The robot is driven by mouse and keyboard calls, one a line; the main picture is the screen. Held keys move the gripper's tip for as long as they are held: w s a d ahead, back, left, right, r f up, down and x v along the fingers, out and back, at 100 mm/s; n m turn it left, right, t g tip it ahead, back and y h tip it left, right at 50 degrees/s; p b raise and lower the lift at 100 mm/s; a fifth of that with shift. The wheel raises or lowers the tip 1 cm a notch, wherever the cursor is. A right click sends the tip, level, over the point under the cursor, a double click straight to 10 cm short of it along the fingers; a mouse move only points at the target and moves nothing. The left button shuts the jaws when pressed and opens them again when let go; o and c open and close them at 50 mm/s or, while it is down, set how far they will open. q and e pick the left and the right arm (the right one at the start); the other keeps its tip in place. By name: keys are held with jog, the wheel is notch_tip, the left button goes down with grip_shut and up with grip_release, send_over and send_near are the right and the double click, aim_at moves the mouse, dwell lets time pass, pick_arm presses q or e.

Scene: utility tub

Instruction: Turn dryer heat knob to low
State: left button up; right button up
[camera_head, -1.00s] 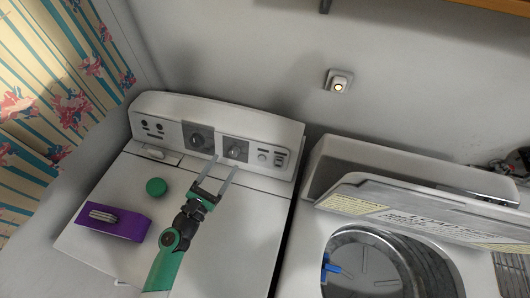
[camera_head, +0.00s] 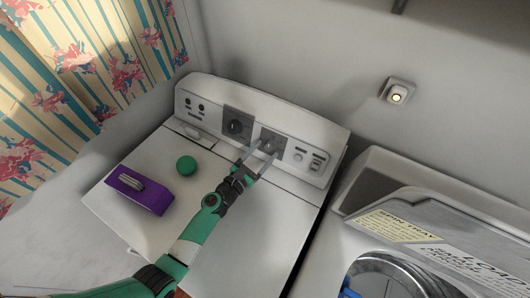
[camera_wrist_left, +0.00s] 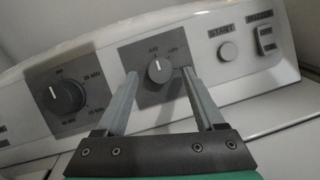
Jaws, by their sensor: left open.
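The dryer (camera_head: 215,225) has a white control panel with two dark round knobs. The smaller knob (camera_wrist_left: 159,70), on the right grey plate, has a light pointer line aimed roughly upward; the small labels around it are too blurred to read surely. It also shows in the head view (camera_head: 268,145). My left gripper (camera_head: 262,151) is open, its two fingers reaching up to this knob. In the left wrist view the fingertips stand on either side of it, apart from it as far as I can tell. My right gripper is not in view.
A larger timer knob (camera_wrist_left: 57,93) is left of the small knob; a START button (camera_wrist_left: 228,50) and a rocker switch (camera_wrist_left: 266,39) are to the right. A purple object (camera_head: 140,191) and a green round item (camera_head: 186,165) lie on the dryer top. An open washer (camera_head: 385,275) stands right.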

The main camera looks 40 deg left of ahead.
pick_arm(q)
jog(key=shift+w, duration=0.4)
grip_shut()
jog(key=shift+a+r+m, duration=0.1)
jog(key=shift+m, duration=0.3)
jog(key=m+h+p, duration=0.1)
jog(key=m, duration=0.1)
jog(key=m+h, duration=0.1)
jog(key=m, duration=0.2)
jog(key=shift+a+r+g+p, duration=0.15)
jog(key=shift+a+g+p, duration=0.05)
jog(key=shift+g+p, duration=0.15)
jog(key=shift+a+r+m+g+h+p, duration=0.1)
jog(key=shift+m+g+h+p, duration=0.35)
jog(key=shift+m, duration=1)
jog(key=shift+m+g+h+p, duration=0.25)
jog(key=shift+m+h, duration=0.3)
jog(key=shift+m, duration=0.9)
